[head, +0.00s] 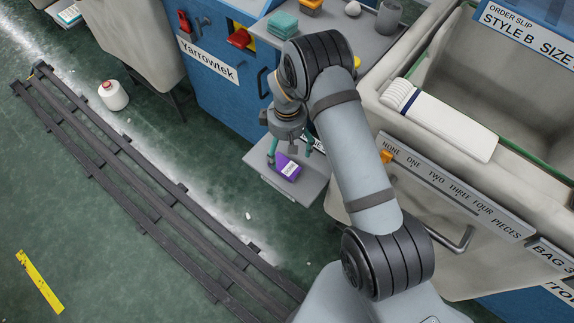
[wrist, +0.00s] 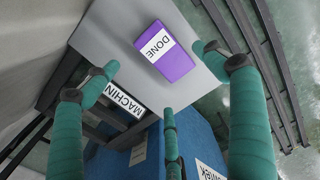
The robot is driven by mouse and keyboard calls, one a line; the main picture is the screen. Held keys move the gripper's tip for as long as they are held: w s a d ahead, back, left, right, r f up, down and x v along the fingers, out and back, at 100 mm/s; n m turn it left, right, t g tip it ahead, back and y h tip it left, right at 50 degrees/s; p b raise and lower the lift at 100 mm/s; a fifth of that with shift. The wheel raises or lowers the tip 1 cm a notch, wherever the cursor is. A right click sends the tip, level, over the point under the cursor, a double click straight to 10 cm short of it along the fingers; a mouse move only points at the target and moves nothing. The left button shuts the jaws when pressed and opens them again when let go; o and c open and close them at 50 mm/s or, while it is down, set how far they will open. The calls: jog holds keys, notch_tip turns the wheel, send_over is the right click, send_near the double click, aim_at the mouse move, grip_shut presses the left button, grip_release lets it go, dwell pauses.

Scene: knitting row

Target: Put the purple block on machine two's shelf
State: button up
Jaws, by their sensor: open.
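The purple block (head: 288,168) has a white label and lies on a small grey shelf (head: 306,187) at the front of a machine. In the wrist view the block (wrist: 172,65) shows its label, DONE, and bare shelf (wrist: 112,28) lies around it. My gripper (head: 290,150) is over the shelf, just above the block. Its green fingers are spread and apart from the block in the wrist view (wrist: 156,60). A plate (wrist: 124,101) below the shelf edge reads MACHIN; its number is hidden.
A blue machine (head: 215,75) marked Yarrowtek stands left of the shelf. Folded teal cloths (head: 283,24) and a grey cup (head: 389,16) are on top. A large bin (head: 425,190) holding a white item is at right. Dark rails (head: 130,170) and a yarn cone (head: 113,96) are on the floor.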

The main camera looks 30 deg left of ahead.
aim_at(287, 162)
jog(key=f, duration=0.5)
jog(key=shift+s+d+f, duration=0.15)
jog(key=shift+s+f, duration=0.1)
jog(key=shift+f, duration=0.05)
jog(key=c, duration=0.3)
jog(key=c, duration=1.1)
jog(key=shift+r, duration=0.15)
jog(key=shift+c, duration=0.2)
